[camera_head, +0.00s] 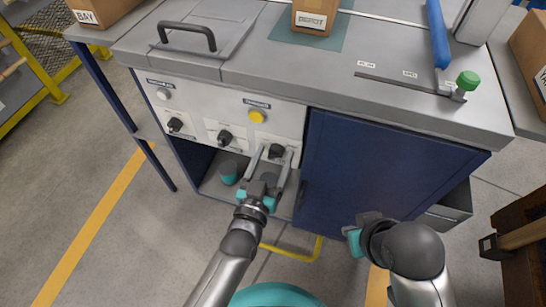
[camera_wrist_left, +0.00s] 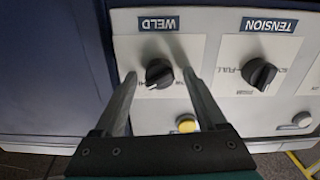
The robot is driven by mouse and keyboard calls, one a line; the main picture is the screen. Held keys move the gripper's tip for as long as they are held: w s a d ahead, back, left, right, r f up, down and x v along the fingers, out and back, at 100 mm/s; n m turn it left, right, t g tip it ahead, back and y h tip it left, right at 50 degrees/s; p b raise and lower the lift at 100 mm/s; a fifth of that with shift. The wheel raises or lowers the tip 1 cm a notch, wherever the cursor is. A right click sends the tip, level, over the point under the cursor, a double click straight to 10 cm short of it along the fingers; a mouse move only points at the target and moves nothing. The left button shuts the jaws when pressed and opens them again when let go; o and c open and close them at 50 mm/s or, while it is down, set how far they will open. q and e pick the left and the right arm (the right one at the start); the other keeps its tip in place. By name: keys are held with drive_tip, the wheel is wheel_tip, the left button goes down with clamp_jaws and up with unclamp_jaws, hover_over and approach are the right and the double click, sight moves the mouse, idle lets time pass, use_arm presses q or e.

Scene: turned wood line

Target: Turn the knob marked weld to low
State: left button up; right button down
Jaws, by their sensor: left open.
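The weld knob (camera_wrist_left: 158,72) is a black knob on a pale panel, below a dark label reading WELD in the left wrist view. In the head view it is the rightmost knob (camera_head: 277,151) on the cabinet front. My left gripper (camera_head: 273,154) is open, its fingers around the knob. In the left wrist view its fingers (camera_wrist_left: 159,76) stand on either side of the knob, with gaps showing.
The tension knob (camera_wrist_left: 259,74) is beside the weld knob; another knob (camera_head: 175,124) is at the panel's left. A yellow button (camera_head: 257,117) is above. A slider with a green knob (camera_head: 467,81) and a depot box (camera_head: 316,16) are on the top. An open compartment is below the panel.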

use_arm(q)
clamp_jaws()
idle(0.4)
